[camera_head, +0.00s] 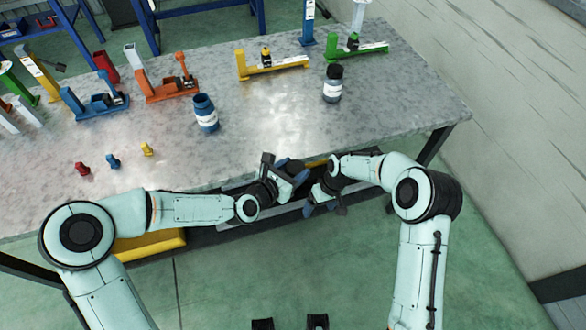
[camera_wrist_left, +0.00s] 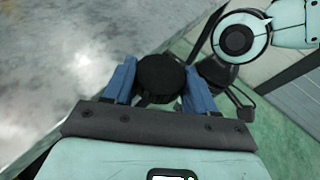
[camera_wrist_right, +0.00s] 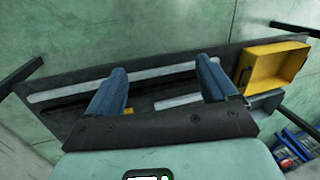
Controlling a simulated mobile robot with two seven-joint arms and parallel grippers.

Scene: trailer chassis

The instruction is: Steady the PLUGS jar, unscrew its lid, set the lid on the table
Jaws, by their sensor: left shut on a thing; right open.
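My left gripper (camera_head: 284,170) is shut on a black round lid (camera_head: 291,166) close to the table's front edge. In the left wrist view the lid (camera_wrist_left: 160,77) sits between the two blue fingers; whether a jar is under it is hidden. My right gripper (camera_head: 325,202) is open and empty just beyond the front edge, to the right of and lower in the picture than the left one. A blue jar (camera_head: 206,114) with a white label stands on the table (camera_head: 270,115). A dark-capped jar (camera_head: 332,85) stands farther right. Neither label is readable, so I cannot tell which is PLUGS.
Small red (camera_head: 82,168), blue (camera_head: 112,161) and yellow (camera_head: 147,149) pieces lie at the front left. Coloured fixtures, including an orange one (camera_head: 170,88) and a yellow one (camera_head: 270,66), line the back. The table's right front area is clear. A yellow bin (camera_wrist_right: 272,66) is below.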

